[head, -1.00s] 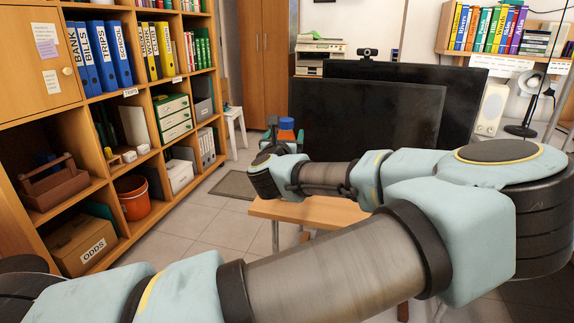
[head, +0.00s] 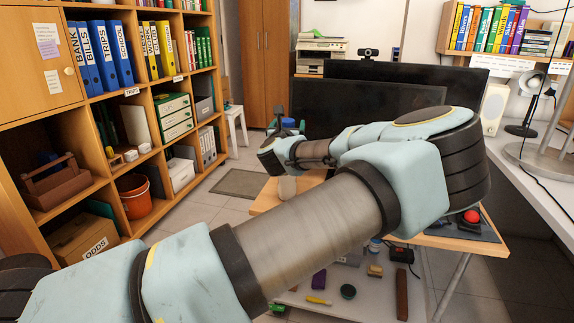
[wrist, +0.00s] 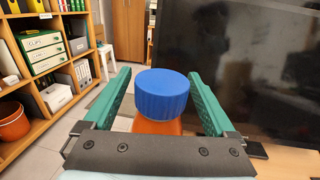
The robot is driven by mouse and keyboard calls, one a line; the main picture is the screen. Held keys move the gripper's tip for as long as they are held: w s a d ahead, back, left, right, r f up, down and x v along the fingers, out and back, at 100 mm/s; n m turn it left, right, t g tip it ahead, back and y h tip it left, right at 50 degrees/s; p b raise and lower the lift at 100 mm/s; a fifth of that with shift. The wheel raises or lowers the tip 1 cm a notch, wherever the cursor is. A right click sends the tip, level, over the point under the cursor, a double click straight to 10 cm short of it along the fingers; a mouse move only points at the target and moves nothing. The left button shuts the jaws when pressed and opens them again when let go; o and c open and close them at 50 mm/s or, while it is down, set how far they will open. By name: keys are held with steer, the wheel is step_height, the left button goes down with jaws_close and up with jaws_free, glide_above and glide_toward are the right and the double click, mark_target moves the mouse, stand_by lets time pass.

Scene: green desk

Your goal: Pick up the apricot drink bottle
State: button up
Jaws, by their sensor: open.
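The apricot drink bottle shows in the wrist view as a ribbed blue cap (wrist: 161,95) above an orange body (wrist: 156,127). Its lower part is hidden behind my gripper's dark palm bar. My gripper (wrist: 158,76) is open, with one green finger left of the cap and one right of it. A gap shows on each side, and neither finger clearly touches the bottle. In the head view, the blue cap (head: 287,122) shows small behind my arm, at my gripper (head: 286,128); the orange body is hidden there.
A dark monitor (head: 365,105) stands behind and to the right. The wooden desk (head: 265,200) carries a pale object (head: 287,187) and a red button (head: 471,216). Several small items, including a purple block (head: 319,279), lie below it. A shelf unit (head: 130,90) lines the left side.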

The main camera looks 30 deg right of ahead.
jaws_close()
stand_by(0.6)
steer(key=shift+r, duration=0.1)
